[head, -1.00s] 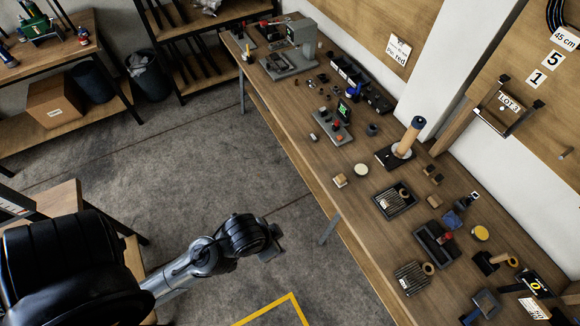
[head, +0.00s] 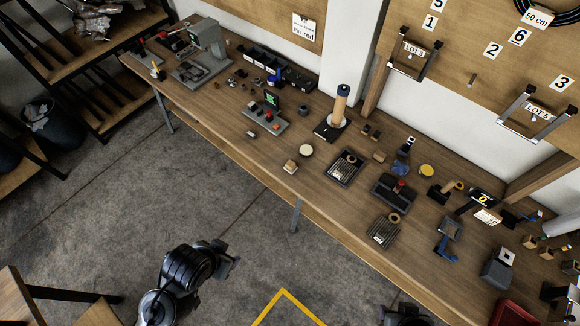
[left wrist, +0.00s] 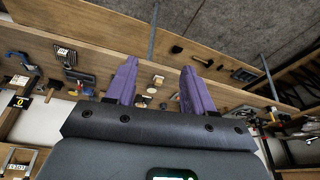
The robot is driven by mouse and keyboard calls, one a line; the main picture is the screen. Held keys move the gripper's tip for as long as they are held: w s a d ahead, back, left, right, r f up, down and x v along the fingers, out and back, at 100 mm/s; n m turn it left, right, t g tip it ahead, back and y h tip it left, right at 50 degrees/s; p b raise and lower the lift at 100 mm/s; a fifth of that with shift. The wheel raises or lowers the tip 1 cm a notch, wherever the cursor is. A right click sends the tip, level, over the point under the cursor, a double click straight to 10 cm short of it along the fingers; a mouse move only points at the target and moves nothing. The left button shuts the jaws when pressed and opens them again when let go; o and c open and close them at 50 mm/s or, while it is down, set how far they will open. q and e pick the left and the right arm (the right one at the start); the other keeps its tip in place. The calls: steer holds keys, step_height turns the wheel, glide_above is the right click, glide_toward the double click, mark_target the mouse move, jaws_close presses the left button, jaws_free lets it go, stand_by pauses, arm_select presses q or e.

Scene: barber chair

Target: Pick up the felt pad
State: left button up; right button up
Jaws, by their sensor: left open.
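A pale cream round disc (head: 306,150), which looks like the felt pad, lies flat on the wooden workbench (head: 262,155). A small tan block with a whitish top (head: 290,167) lies just to its lower left. My left gripper (head: 232,254) is over the floor in front of the bench, well apart from the disc. In the left wrist view its two purple fingers (left wrist: 160,68) are spread with nothing between them, and the bench items beyond are small. A dark part at the bottom edge of the head view seems to be my right arm; its fingers are not visible.
Right of the disc stand a dark slotted tray (head: 344,168), an upright wooden cylinder on a black base (head: 338,112) and a dark tray with a red knob (head: 396,190). A small device with a green screen (head: 270,108) stands to the left.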

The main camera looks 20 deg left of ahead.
arm_select(q)
steer(key=shift+o, duration=0.5)
steer(key=shift+a, duration=0.1)
steer(key=o, duration=0.4)
